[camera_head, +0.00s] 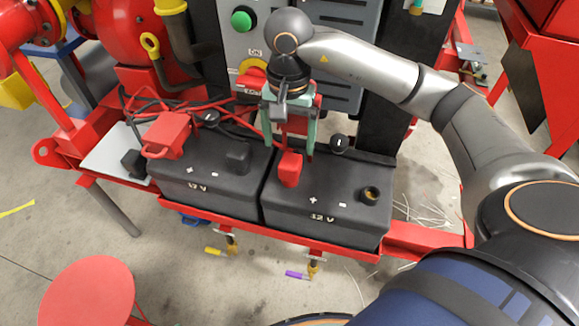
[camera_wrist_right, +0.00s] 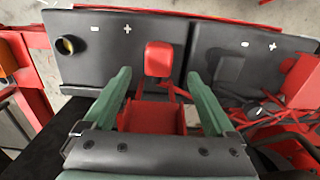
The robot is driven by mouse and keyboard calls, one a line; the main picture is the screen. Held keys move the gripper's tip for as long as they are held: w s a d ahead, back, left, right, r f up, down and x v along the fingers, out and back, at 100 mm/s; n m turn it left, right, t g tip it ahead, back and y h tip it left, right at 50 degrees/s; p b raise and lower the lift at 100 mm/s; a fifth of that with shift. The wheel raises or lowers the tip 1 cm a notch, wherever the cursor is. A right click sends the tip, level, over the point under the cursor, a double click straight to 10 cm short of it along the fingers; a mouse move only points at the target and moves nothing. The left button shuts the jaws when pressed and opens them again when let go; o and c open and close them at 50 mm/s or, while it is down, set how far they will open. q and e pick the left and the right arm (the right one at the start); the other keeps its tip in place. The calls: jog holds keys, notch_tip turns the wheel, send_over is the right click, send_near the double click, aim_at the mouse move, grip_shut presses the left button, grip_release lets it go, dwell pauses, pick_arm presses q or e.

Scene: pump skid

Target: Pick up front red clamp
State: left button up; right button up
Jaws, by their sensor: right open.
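A small red terminal piece (camera_head: 289,169) stands by the plus mark of the right battery (camera_head: 325,205); it shows in the right wrist view (camera_wrist_right: 158,58) just beyond the fingertips. My right gripper (camera_head: 290,146) is above the back of this battery, pointing down, its green fingers apart. In the right wrist view, a red box-like part (camera_wrist_right: 152,117) lies between the open fingers (camera_wrist_right: 160,80); I cannot tell whether they touch it. A red clamp with a loop handle (camera_head: 168,133) sits on the left battery (camera_head: 212,190). My left gripper is not in view.
Both batteries stand on a red frame (camera_head: 425,236). Black and red cables lie behind the left one. A grey panel with a green button (camera_head: 241,19) rises close behind my right gripper. A round red top (camera_head: 88,290) is at the lower left.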

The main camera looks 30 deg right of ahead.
aim_at(290, 160)
notch_tip(290, 160, down, 8)
jog(key=shift+d+r, duration=0.15)
jog(key=shift+r, duration=0.1)
jog(key=shift+c, duration=0.2)
grip_shut()
dwell(0.6)
